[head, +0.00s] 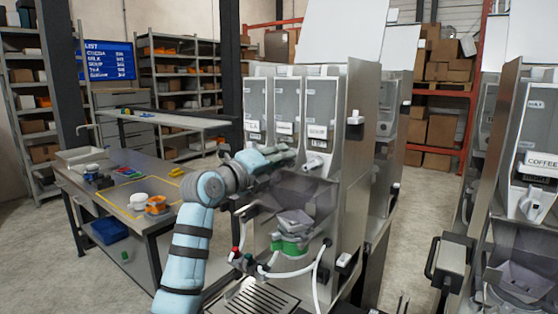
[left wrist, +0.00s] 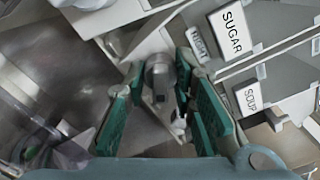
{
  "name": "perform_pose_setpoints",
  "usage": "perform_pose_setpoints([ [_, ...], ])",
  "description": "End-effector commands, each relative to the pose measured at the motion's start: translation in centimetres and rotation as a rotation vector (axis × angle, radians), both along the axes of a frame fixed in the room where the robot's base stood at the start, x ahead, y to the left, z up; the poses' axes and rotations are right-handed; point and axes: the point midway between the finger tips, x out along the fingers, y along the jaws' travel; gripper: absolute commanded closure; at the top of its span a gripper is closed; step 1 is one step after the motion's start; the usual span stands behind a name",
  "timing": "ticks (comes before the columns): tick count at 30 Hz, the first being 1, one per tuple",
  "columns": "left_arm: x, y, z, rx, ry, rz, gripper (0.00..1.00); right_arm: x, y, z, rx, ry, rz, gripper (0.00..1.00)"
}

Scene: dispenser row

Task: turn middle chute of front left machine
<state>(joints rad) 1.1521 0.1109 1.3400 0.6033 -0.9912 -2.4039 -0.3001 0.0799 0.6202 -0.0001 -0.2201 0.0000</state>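The front left machine (head: 345,150) has three canisters side by side, the left one labelled TEA and the right one (head: 318,110) SOUP. The middle canister (head: 286,100) has a label too small to read in the head view; a SUGAR label (left wrist: 232,28) shows in the left wrist view. My left gripper (head: 285,155) is in front of the middle canister's lower part and hides its chute. In the left wrist view a grey-white chute (left wrist: 159,72) lies between the green-padded fingers of this gripper (left wrist: 160,100). The fingers are apart; contact is not clear. My right gripper is not in view.
The right chute (head: 315,163) sticks out close beside my left gripper. Below are a grey funnel with a green part (head: 290,245), hoses and a drip grate (head: 255,298). A table (head: 110,205) with cups stands left. Another machine (head: 525,190) stands right.

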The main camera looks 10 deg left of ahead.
Motion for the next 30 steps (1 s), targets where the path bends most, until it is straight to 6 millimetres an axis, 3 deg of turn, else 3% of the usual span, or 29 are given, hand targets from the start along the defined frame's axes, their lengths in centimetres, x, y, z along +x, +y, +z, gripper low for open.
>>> perform_pose_setpoints([
  [12, -0.6, 0.3, 0.0, 0.0, 0.0, 0.001, 0.7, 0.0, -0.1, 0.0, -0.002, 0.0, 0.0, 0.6],
  [14, -1.4, 0.8, 0.0, 0.001, -0.001, 0.002, 0.7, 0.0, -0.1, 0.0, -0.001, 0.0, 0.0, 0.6],
  [24, -9.5, 4.1, -0.1, 0.003, 0.0, 0.004, 0.7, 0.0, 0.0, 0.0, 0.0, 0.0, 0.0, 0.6],
  [30, -11.1, 4.6, -0.1, 0.0, 0.002, 0.0, 0.7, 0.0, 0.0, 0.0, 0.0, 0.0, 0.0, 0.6],
])
